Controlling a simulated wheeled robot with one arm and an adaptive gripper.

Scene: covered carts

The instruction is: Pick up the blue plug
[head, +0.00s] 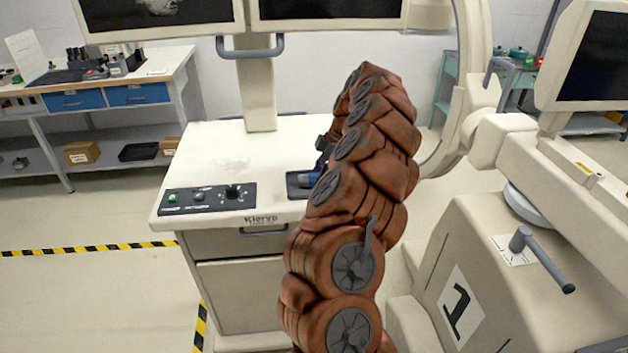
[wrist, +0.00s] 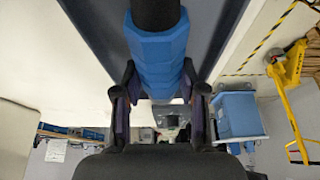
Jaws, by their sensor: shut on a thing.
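The blue plug (wrist: 157,55) is a faceted blue body with a black end, between the two dark fingers of my gripper (wrist: 159,98) in the wrist view. My gripper is shut on it. In the head view a small blue part of the plug (head: 309,180) shows at the dark tray (head: 291,192) on the white cart top. My brown-covered arm hides most of the plug and tray there. My gripper (head: 322,150) shows only as a dark shape beside the arm. I cannot tell whether the plug touches the tray.
The cart top (head: 225,150) has a black control panel (head: 207,198) at its front left and free room behind it. A monitor post (head: 256,90) rises at the back. A white machine with a lever (head: 540,258) stands at the right. A workbench (head: 120,75) stands at the far left.

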